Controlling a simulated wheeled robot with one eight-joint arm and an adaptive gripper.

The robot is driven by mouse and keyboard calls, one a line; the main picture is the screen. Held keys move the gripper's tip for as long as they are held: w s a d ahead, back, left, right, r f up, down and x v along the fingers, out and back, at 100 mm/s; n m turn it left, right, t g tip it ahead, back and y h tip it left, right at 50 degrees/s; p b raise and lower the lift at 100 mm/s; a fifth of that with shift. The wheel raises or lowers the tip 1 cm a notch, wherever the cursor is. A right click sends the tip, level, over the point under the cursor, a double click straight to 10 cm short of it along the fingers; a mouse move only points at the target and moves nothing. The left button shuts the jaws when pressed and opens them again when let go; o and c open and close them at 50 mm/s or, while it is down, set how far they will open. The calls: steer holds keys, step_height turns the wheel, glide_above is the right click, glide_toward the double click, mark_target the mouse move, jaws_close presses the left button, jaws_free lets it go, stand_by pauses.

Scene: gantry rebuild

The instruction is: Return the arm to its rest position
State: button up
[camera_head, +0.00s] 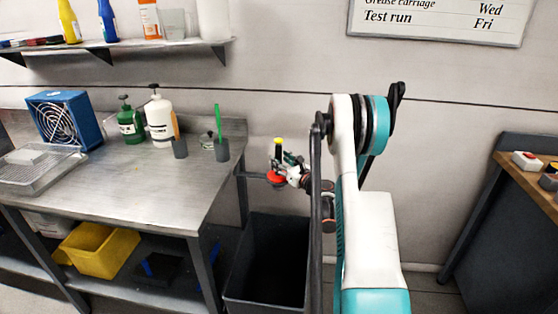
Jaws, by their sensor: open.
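My white and teal arm (368,240) rises from the bottom edge, right of centre, to a large dark and teal joint (372,125). From that joint a thin dark link (315,215) of my arm runs down and out at the bottom edge. Some dark rounded parts show close beside this link, partly hidden by it.
A metal workbench (190,190) with bottles, a blue fan (64,120) and a wire tray stands left. A dark open bin (265,262) stands just left of my arm. Small red, yellow and green parts (277,177) show above it. A wooden-topped bench (530,180) stands right.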

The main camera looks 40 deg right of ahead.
steer(key=s, duration=0.5)
steer(key=shift+s+a, duration=0.35)
